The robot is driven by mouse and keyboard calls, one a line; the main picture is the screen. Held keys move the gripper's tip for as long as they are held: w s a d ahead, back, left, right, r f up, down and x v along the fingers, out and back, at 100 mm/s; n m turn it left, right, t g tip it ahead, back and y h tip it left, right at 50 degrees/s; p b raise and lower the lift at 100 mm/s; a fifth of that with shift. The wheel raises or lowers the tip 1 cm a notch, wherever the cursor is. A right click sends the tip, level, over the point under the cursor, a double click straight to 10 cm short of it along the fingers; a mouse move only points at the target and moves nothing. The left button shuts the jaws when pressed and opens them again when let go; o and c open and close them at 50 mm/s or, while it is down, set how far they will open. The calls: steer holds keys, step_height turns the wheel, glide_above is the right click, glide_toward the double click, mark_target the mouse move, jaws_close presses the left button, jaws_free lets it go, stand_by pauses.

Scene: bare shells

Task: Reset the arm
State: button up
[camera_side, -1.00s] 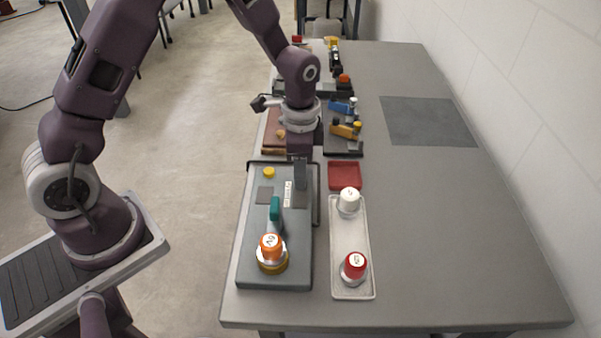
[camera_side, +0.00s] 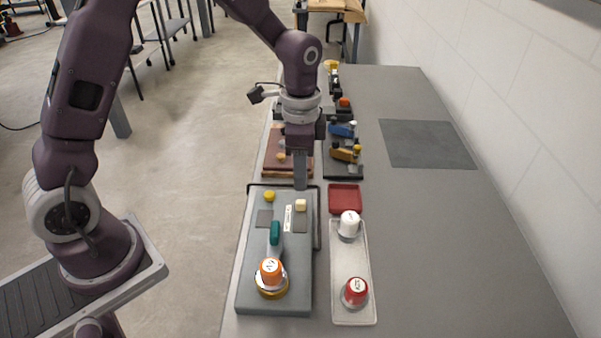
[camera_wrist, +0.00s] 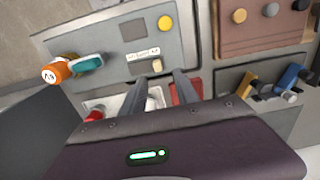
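My gripper (camera_side: 301,186) points down above the far right part of a grey board (camera_side: 252,285). In the wrist view its two fingers (camera_wrist: 160,78) are apart with nothing held between them. A small cream block (camera_side: 301,205) lies at the dark square patch (camera_side: 300,224) on the board, just below the fingertips; it also shows in the wrist view (camera_wrist: 157,66). A yellow knob (camera_side: 270,196) is at the board's far left. A teal handle (camera_side: 275,232) and an orange-capped piece (camera_side: 270,270) stand nearer.
A pale tray (camera_side: 350,262) to the right holds a white-capped piece (camera_side: 348,225) and a red-capped piece (camera_side: 355,292). A red tray (camera_side: 345,198) lies beyond it. A brown board (camera_side: 273,163) and blue and yellow devices (camera_side: 344,151) stand behind.

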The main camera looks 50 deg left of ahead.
steer(key=s+a+r+n+t, duration=0.1)
steer(key=s+r+n+t, duration=0.3)
steer(key=s+r, duration=0.8)
steer(key=s+r+n+t, duration=0.1)
steer(key=s+r+n, duration=0.3)
steer(key=s, duration=0.6)
steer(key=shift+s+a+r+n+t, duration=0.15)
steer(key=shift+a+r+n+t, duration=0.15)
steer(key=shift+n, duration=0.2)
stand_by(1.7)
